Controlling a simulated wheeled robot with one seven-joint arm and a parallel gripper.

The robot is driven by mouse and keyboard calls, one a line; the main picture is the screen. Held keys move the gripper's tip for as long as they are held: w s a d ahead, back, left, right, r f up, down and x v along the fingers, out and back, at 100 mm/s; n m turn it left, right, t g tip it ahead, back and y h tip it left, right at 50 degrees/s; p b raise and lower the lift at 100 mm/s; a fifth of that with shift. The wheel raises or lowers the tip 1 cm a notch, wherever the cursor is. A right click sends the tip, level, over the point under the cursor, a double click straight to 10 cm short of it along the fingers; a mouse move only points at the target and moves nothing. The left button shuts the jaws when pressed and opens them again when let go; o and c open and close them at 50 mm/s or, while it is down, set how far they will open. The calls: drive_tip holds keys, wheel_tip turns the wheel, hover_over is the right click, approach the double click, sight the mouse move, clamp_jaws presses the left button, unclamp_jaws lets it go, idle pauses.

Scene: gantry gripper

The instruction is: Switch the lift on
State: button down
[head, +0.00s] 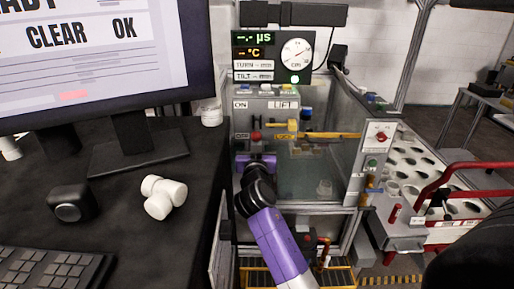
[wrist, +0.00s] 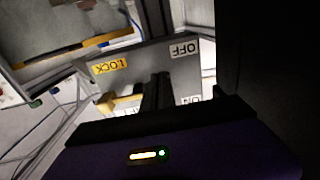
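The grey control panel (head: 270,117) carries an ON label (head: 240,104) at upper left, a LIFT label (head: 283,105) and a lower OFF label (head: 241,136). A small red knob (head: 256,136) sits beside OFF, just above my purple gripper (head: 256,153). In the wrist view the panel appears upside down, with the OFF label (wrist: 185,49) and a yellow LOCK label (wrist: 109,66). My gripper's dark fingers (wrist: 158,88) look close together there, in front of the panel, with nothing seen between them. I cannot tell whether they touch it.
A yellow lever (head: 292,126) sticks out on the panel's right. A glass-sided tank (head: 318,165) stands behind. The dark desk (head: 115,225) with a monitor (head: 90,60) is close on the left. A white tray with holes (head: 405,150) is at right.

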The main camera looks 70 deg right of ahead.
drive_tip(key=shift+r+p, duration=0.7)
drive_tip(key=shift+r, duration=0.55)
drive_tip(key=shift+a+f, duration=0.1)
drive_tip(key=shift+f, duration=0.2)
drive_tip(key=shift+s+a+f+b, duration=0.3)
drive_tip(key=shift+a+f+b, duration=0.35)
drive_tip(key=shift+b, duration=0.25)
drive_tip(key=b+v, duration=0.2)
drive_tip(key=v, duration=0.5)
drive_tip(key=shift+a, duration=0.2)
drive_tip(key=shift+s+r, duration=0.15)
